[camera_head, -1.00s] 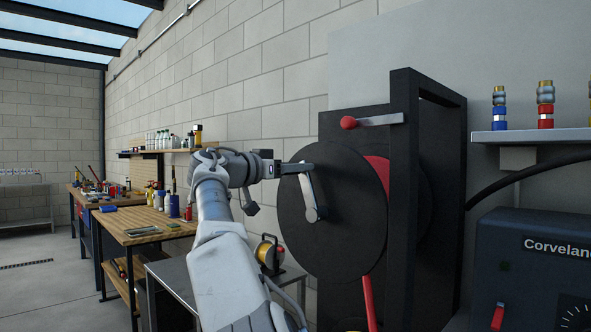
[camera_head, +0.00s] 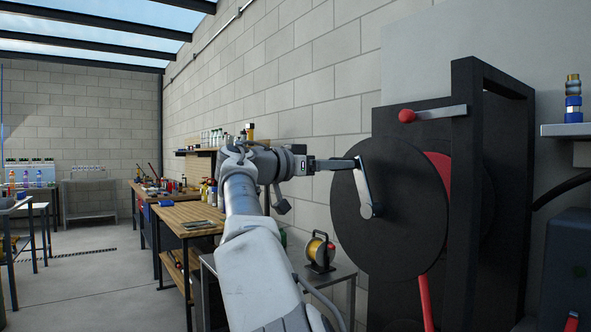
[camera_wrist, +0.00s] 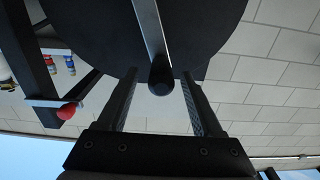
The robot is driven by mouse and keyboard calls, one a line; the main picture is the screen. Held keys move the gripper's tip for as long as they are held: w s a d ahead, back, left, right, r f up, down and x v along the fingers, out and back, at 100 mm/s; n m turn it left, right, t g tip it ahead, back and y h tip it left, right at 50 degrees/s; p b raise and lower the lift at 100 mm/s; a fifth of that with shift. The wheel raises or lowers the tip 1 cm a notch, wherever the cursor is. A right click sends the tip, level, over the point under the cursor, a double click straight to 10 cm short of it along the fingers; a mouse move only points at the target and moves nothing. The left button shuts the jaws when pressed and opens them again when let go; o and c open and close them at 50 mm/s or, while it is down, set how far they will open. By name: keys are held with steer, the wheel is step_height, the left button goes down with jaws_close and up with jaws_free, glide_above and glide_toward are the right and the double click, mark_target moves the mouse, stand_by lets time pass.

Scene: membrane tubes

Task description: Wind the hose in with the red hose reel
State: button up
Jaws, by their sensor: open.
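The hose reel has a large black disc (camera_head: 405,235), which fills the upper part of the wrist view (camera_wrist: 95,35). Red hose (camera_head: 426,300) shows behind it and hangs down at its front. A silver crank arm (camera_head: 367,190) is on the disc's face; in the wrist view its black handle (camera_wrist: 160,80) points toward the camera. My gripper (camera_head: 352,163) is at the upper end of the crank. In the wrist view my gripper's two fingers (camera_wrist: 160,74) are open, one on each side of the handle, with visible gaps.
A lever with a red knob (camera_head: 407,116) sits on the black frame (camera_head: 466,200) above the disc. A small yellow reel (camera_head: 319,252) stands on a metal table at left. Wooden workbenches (camera_head: 188,217) line the wall. Open floor lies at far left.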

steer(key=v, duration=1.1)
steer(key=shift+s+a, duration=0.15)
steer(key=shift+a, duration=0.05)
steer(key=shift+a, duration=0.1)
stand_by(0.7)
